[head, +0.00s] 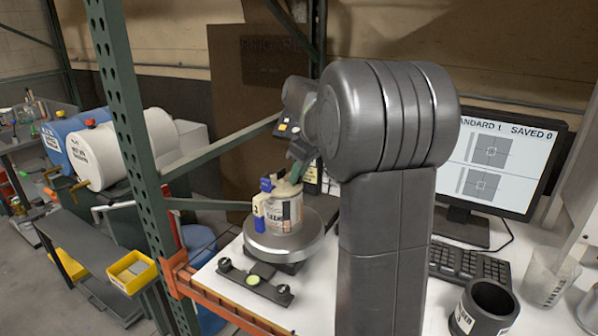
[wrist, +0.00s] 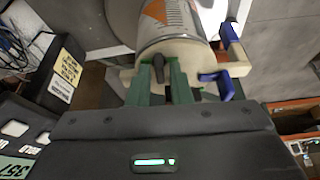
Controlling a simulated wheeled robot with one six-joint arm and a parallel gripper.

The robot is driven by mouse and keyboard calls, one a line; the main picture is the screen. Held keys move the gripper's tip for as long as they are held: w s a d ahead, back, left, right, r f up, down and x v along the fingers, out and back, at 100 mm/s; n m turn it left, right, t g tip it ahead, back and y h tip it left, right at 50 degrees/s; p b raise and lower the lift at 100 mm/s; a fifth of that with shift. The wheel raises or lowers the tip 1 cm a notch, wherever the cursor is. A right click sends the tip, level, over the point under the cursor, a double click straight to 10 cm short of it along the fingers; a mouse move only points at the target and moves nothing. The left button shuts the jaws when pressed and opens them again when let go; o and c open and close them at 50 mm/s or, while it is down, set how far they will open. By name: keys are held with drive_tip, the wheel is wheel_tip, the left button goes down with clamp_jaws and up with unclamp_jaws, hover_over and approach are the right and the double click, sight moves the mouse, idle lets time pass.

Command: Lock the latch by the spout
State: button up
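A paint can (head: 285,208) with a cream lid stands upright on a round metal plate (head: 266,240); it also shows in the wrist view (wrist: 170,22). Blue latch pieces (head: 260,222) sit on the lid's left side in the head view and at the right in the wrist view (wrist: 217,80). My gripper (head: 297,168) is at the lid, partly hidden by my arm in the head view. Its green fingers (wrist: 159,85) stand close together on either side of a small dark lever (wrist: 158,68) at the lid's edge. Whether they touch it is unclear. I cannot make out the spout.
A green rack post (head: 125,120) and an orange beam (head: 220,300) stand left of the table. A monitor (head: 500,160), a keyboard (head: 465,265) and a black cup (head: 487,308) are at the right. A black bracket (head: 253,281) lies in front of the plate.

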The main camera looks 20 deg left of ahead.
clamp_jaws()
drive_tip(key=m+t, duration=0.1)
drive_tip(key=m, duration=0.2)
drive_tip(key=shift+s+m+h, duration=0.15)
drive_tip(key=shift+m+h, duration=0.15)
drive_tip(key=shift+m, duration=0.1)
drive_tip(key=m, duration=0.2)
drive_tip(key=m+t, duration=0.1)
drive_tip(key=shift+a+m+t+h, duration=0.15)
drive_tip(key=shift+m+t+h, duration=0.15)
drive_tip(key=shift+m+h, duration=0.1)
drive_tip(key=m+t+h, duration=0.1)
drive_tip(key=m, duration=0.3)
drive_tip(key=shift+s+a, duration=0.1)
drive_tip(key=shift+m+h, duration=1)
drive_tip(key=shift+m, duration=1.2)
